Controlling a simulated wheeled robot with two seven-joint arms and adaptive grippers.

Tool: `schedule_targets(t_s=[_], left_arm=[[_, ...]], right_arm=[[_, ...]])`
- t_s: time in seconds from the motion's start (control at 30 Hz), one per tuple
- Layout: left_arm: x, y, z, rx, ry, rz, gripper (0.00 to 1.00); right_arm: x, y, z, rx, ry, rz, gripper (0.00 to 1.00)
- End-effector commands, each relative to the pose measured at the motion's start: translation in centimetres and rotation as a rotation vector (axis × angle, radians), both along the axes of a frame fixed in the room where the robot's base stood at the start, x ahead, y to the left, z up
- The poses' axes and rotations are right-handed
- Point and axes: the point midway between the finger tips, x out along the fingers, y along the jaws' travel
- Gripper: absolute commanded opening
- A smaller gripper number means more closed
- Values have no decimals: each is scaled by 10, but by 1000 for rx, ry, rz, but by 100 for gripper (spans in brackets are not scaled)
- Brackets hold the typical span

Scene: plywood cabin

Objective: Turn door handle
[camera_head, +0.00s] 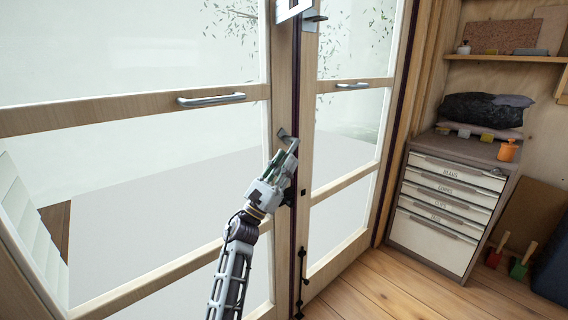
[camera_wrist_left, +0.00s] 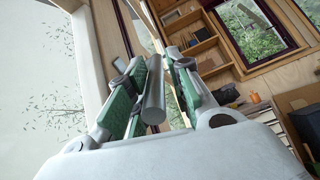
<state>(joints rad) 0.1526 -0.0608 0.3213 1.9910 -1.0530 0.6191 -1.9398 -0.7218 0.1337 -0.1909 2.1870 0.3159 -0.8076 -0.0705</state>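The door handle (camera_head: 287,137) is a grey metal lever on the meeting stile of the glazed double door (camera_head: 308,150). My left gripper (camera_head: 284,160) is at the lever, with its fingers around it. In the left wrist view the handle's grey bar (camera_wrist_left: 154,92) lies between the two green-padded fingers of my left gripper (camera_wrist_left: 160,88). The fingers hide part of the lever in the head view. The door looks closed. My right gripper is in neither view.
Horizontal pull bars cross the left leaf (camera_head: 211,99) and right leaf (camera_head: 352,85). A metal fitting (camera_head: 314,17) sticks out above the handle. A drawer cabinet (camera_head: 447,205) stands at right with an orange bottle (camera_head: 508,150) on top. Wooden floor (camera_head: 385,285) before it is clear.

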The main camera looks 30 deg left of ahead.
Motion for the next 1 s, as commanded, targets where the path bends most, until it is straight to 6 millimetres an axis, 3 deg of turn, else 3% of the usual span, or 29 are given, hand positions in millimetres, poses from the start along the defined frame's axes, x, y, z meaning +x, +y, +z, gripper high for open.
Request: schedule_targets(t_s=[0.57,0.9,1.0], left_arm=[[-1,4,-6,-3,6,6,37],[-18,10,-30,-4,15,6,37],[-30,14,-28,-2,13,7,37]], right_arm=[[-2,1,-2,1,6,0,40],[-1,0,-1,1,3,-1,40],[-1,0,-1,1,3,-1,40]])
